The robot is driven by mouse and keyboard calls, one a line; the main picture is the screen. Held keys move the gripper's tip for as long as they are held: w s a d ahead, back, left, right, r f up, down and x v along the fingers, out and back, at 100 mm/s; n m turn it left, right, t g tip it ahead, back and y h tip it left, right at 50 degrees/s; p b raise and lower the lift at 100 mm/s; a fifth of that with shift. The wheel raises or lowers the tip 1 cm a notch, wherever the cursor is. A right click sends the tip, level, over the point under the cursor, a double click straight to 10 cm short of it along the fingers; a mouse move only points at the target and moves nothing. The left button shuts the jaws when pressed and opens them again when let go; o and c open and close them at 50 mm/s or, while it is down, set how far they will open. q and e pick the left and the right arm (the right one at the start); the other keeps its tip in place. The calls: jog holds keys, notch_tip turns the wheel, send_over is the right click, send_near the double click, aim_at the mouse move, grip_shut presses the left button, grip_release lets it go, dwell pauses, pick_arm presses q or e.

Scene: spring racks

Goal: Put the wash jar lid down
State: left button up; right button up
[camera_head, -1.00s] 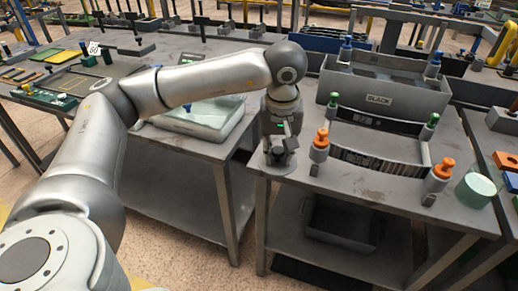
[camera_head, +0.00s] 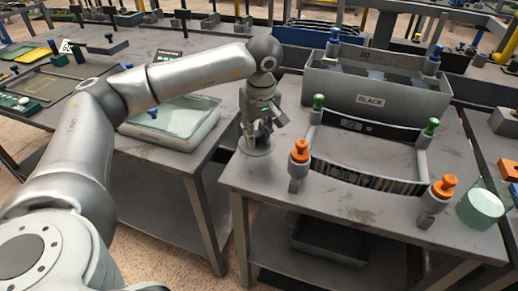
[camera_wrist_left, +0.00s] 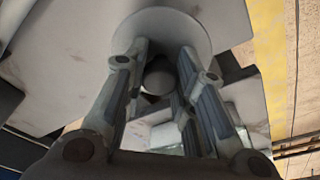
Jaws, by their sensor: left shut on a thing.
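My left gripper (camera_head: 258,130) points down over the left end of the middle table (camera_head: 330,204). It is shut on the wash jar lid (camera_head: 257,148), a grey round disc near the table's left edge. In the left wrist view the lid's disc (camera_wrist_left: 165,28) lies beyond the fingers, and its round knob (camera_wrist_left: 158,76) sits between them. I cannot tell whether the lid touches the tabletop. A pale green cylinder (camera_head: 480,208), perhaps the jar, stands at the table's right edge. My right gripper is out of view.
Orange-capped posts (camera_head: 299,152) and a dark curved strip (camera_head: 365,177) stand right of the gripper. A pale green-topped tray (camera_head: 172,124) is on the left table. The front left tabletop is clear.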

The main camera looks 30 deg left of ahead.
aim_at(258, 144)
pick_arm(q)
jog(key=shift+f, duration=0.8)
notch_tip(258, 144, down, 3)
jog(key=shift+f, duration=0.35)
jog(key=shift+w, duration=0.1)
jog(key=shift+f, duration=0.1)
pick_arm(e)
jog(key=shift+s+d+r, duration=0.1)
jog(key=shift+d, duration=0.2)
pick_arm(q)
jog(key=o, duration=0.6)
jog(key=shift+f, duration=0.1)
jog(key=shift+c, duration=0.2)
jog(key=o, duration=0.5)
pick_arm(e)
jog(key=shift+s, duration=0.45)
pick_arm(q)
jog(key=shift+r, duration=0.2)
